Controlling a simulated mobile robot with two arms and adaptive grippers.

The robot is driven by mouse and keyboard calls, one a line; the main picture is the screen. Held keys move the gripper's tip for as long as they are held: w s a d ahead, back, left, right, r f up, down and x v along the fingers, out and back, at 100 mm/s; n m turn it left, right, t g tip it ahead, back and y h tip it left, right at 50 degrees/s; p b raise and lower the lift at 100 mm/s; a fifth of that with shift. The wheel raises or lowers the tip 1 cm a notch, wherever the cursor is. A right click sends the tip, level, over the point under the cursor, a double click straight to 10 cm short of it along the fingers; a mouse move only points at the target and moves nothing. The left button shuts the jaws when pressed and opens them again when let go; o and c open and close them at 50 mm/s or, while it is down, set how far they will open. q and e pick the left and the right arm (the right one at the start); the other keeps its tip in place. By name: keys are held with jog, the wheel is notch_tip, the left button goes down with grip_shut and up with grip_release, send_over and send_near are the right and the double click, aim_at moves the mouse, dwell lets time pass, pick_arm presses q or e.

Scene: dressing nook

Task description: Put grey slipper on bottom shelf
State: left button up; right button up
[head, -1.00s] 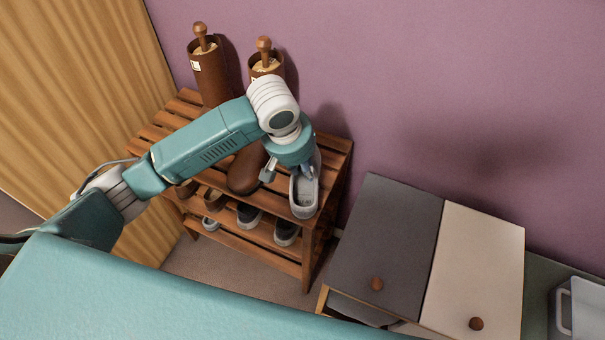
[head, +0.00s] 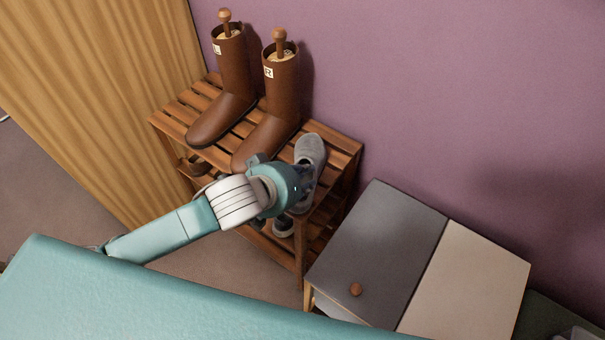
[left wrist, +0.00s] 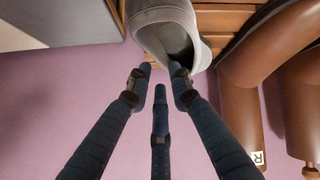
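The bottom shelf is mostly hidden by my arm and the top. My right gripper is out of view.
Two brown boots (head: 272,110) stand on the rack top left of the slipper. A cabinet with a grey and cream top (head: 385,245) stands close on the right. A wooden panel (head: 100,90) is on the left.

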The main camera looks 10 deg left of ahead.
aim_at(314, 172)
pick_arm(q)
jog(key=x, duration=0.5)
jog(key=shift+w+a+f, duration=0.1)
jog(key=shift+w, duration=0.1)
grip_shut()
